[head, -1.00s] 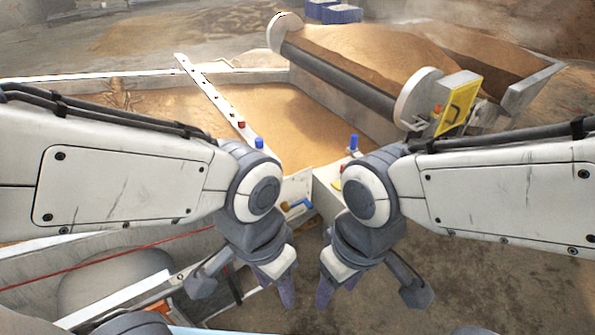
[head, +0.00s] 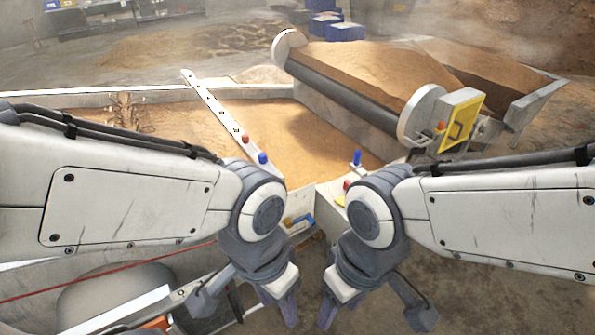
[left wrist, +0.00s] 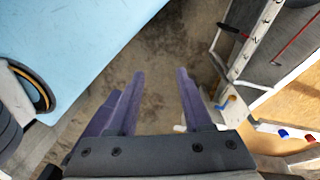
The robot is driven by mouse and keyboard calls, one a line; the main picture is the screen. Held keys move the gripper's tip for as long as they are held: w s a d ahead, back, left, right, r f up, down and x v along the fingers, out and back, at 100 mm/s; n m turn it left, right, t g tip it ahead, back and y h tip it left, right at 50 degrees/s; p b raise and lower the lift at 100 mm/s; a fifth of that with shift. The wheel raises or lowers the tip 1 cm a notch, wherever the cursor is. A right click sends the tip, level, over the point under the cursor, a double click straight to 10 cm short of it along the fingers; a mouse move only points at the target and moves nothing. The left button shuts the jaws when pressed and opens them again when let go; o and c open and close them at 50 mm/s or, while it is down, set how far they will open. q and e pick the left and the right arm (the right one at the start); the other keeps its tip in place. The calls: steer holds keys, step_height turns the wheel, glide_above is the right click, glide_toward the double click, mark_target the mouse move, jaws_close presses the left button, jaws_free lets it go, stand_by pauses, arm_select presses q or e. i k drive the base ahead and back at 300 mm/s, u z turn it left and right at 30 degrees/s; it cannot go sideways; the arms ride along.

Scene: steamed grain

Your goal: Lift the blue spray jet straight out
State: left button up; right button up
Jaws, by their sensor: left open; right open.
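A blue spray jet (head: 263,158) stands upright on the white bar with holes (head: 222,114) that crosses the grain bed, close to a red one (head: 246,139). A second blue upright piece (head: 357,157) stands on the bed's near right corner; I cannot tell which one is meant. Small blue and red pieces show at the right edge of the left wrist view (left wrist: 283,134). My left gripper (head: 280,308) is open and empty, nearer to me and below the bar. Its purple fingers (left wrist: 160,85) point at bare floor. My right gripper (head: 328,312) is open beside it, its fingers partly hidden.
The grain bed (head: 300,125) lies beyond my arms. A roller with a yellow panel (head: 463,120) and a grain trough stand behind at right. A blue and orange handle (head: 300,222) sits on the bed's near side. Bare floor is clear at lower right.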

mark_target(262, 157)
steer(key=z, duration=0.25)
steer(key=i, duration=1.15)
steer(key=z, duration=0.2)
